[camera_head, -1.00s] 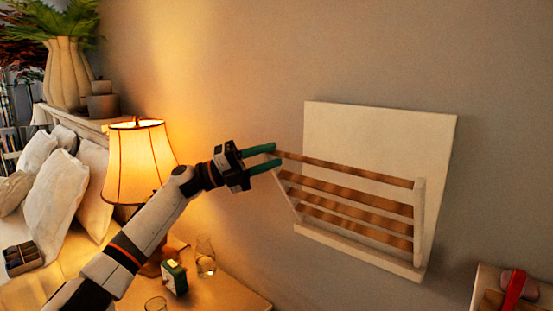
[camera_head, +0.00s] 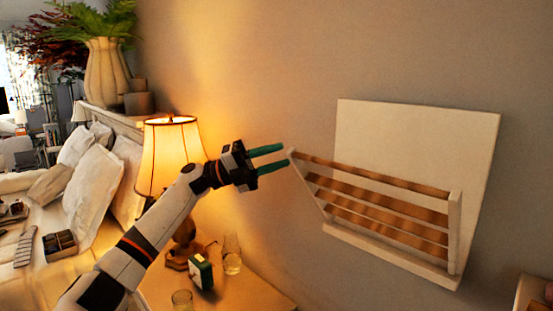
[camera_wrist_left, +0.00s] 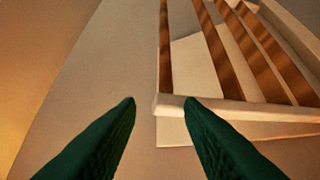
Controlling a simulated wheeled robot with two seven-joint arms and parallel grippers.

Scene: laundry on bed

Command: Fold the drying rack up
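The drying rack is a white wall panel (camera_head: 415,145) with a hinged frame of brown wooden bars (camera_head: 375,212). The frame is tilted out from the panel, its lower edge at the panel's bottom. My left gripper (camera_head: 286,157) is open and empty, its green fingers pointing right at the frame's upper left end. The fingertips are at or just short of that end. In the left wrist view, the white end of the frame's side bar (camera_wrist_left: 170,104) shows between the fingertips (camera_wrist_left: 160,102), nearer the right one; I cannot tell whether they touch. My right gripper is out of view.
A lit lamp (camera_head: 171,155) stands close behind my left arm. The bedside table (camera_head: 245,290) below holds a glass (camera_head: 232,255) and a small green clock (camera_head: 200,272). The bed with pillows (camera_head: 95,190) is at left. Bare wall surrounds the rack.

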